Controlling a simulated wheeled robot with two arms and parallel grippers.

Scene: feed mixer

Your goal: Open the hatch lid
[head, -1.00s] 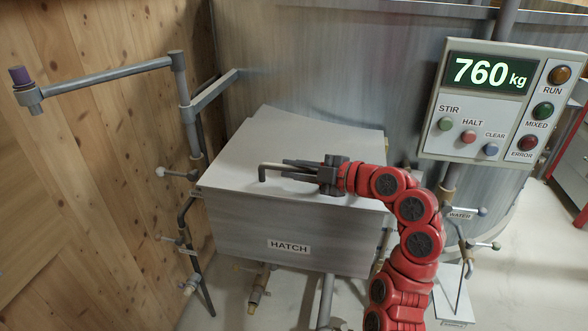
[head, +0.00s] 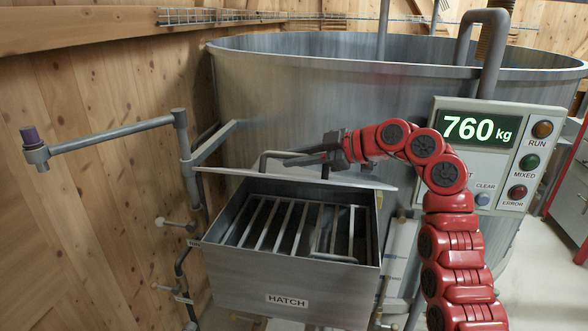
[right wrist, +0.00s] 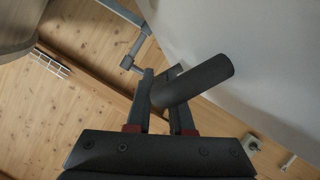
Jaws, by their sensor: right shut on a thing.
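The grey hatch lid (head: 235,173) is raised and seen almost edge-on above the back of the hatch box (head: 240,283). The box is open, and bars of a grate (head: 262,222) show inside it. My right gripper (head: 296,159) is shut on the lid's bar handle (head: 264,160). In the right wrist view, the dark handle (right wrist: 200,82) passes between the fingers (right wrist: 160,92), with the pale lid surface (right wrist: 245,75) beside it. My left gripper is not in view.
The large metal tank (head: 290,90) stands behind the hatch. A control panel (head: 500,130) reading 760 kg is at the right, partly covered by my right arm. A jointed pipe arm (head: 110,135) extends at the left, near the wooden wall (head: 80,230).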

